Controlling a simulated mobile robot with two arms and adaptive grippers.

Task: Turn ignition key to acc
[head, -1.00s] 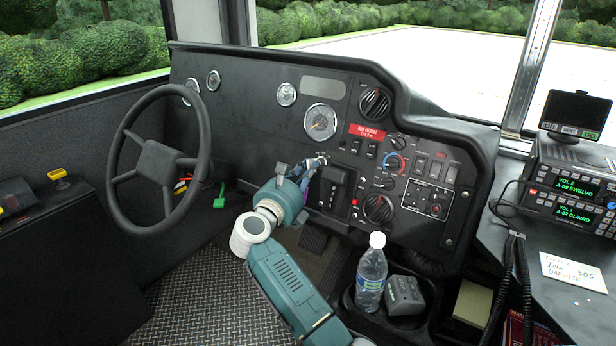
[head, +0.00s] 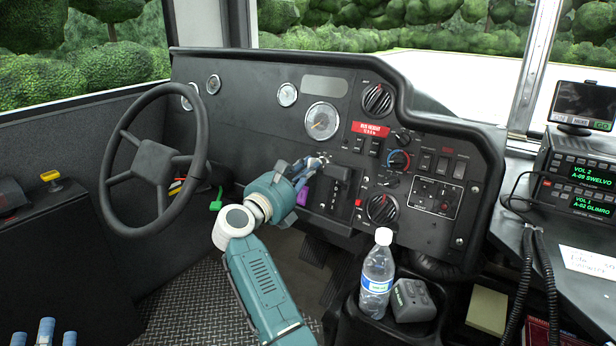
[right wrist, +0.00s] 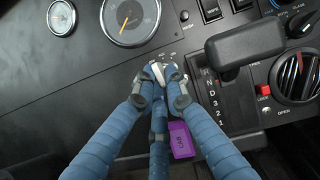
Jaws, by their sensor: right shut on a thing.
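My right gripper (head: 320,160) is shut at the dash, just left of the gear selector (head: 337,180). In the right wrist view its blue fingers (right wrist: 160,76) close around a small pale metal piece, the ignition key (right wrist: 158,72), which they mostly hide. A purple key tag (right wrist: 181,139) hangs below the fingers; it also shows in the head view (head: 303,194). Small white position marks sit on the panel just above the fingertips, too small to read surely. The key's exact angle is hidden. My left gripper (head: 45,332) shows only its spread blue fingertips at the bottom left, empty.
The steering wheel (head: 155,158) stands left of my right arm. The gear selector and a red-marked knob panel (head: 383,208) are close on the right. A water bottle (head: 377,275) and a grey device (head: 411,300) stand below right. Radios (head: 580,185) are at the far right.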

